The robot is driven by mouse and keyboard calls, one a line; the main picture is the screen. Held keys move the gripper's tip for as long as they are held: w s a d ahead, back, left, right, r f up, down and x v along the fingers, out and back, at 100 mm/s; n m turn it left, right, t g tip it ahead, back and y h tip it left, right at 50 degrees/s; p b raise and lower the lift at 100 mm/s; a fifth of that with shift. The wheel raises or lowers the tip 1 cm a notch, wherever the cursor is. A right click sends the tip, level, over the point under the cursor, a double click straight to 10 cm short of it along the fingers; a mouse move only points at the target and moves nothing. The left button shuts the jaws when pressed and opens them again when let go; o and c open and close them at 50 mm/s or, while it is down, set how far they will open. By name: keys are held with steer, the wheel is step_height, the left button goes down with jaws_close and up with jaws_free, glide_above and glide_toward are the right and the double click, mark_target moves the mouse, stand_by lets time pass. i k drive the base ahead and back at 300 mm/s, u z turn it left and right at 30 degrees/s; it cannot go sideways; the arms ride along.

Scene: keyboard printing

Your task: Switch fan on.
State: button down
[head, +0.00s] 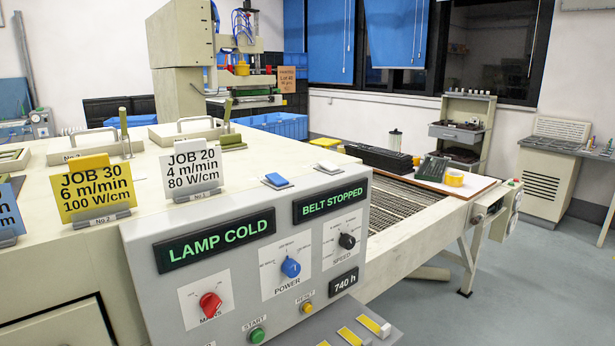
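The grey control panel (245,275) of a cream machine faces me at the lower middle. It has a red MAINS knob (210,304), a blue POWER knob (291,267), a black SPEED knob (347,241), a green START button (257,335) and a yellow RESET button (306,308). Its displays read LAMP COLD (214,239) and BELT STOPPED (331,200). A blue-topped switch (276,181) sits on the upper ledge. No control with a readable fan label shows. A grey part with yellow bars (360,330) is cut off at the bottom edge. My gripper is not in view.
Job cards, one yellow (92,189) and one white (194,169), stand on the machine top. A printing machine (190,60) stands behind. The grey floor (540,290) at right is clear.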

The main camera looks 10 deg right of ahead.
mark_target(275, 178)
steer(key=k, duration=1.9)
steer(key=u, duration=1.1)
steer(key=i, duration=1)
steer(key=z, duration=0.1)
